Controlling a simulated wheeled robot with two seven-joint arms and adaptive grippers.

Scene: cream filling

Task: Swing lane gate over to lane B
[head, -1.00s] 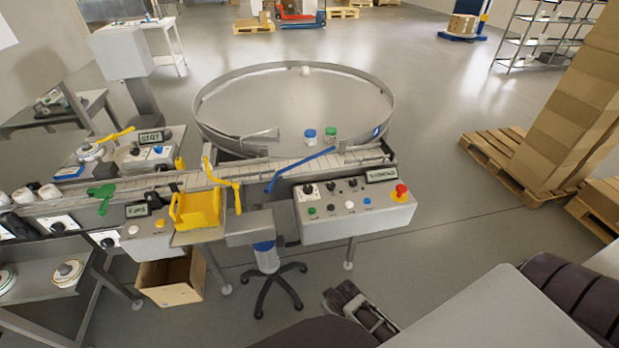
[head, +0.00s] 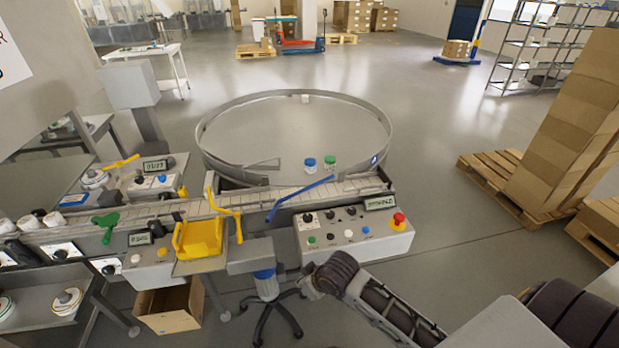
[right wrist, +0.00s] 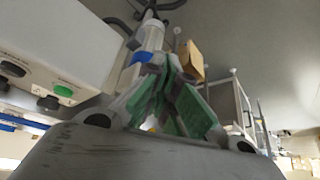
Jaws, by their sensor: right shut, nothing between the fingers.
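A blue bar (head: 300,196) slants across the near edge of the conveyor, beside the round table. A yellow lever (head: 225,214) stands left of it at the conveyor. I cannot tell for sure which is the lane gate, and no lane B label is readable. My right gripper (head: 308,282) is low in front of the control box, below and apart from the blue bar. In the right wrist view its green-padded fingers (right wrist: 168,108) are shut and empty. My left gripper is not in view.
The control box (head: 355,232) with a red stop button stands above my right gripper. A stool (head: 266,284) and an open carton (head: 168,308) are on the floor to the left. A blue-capped jar (head: 310,165) and a green-capped jar (head: 330,163) stand on the round table (head: 290,125).

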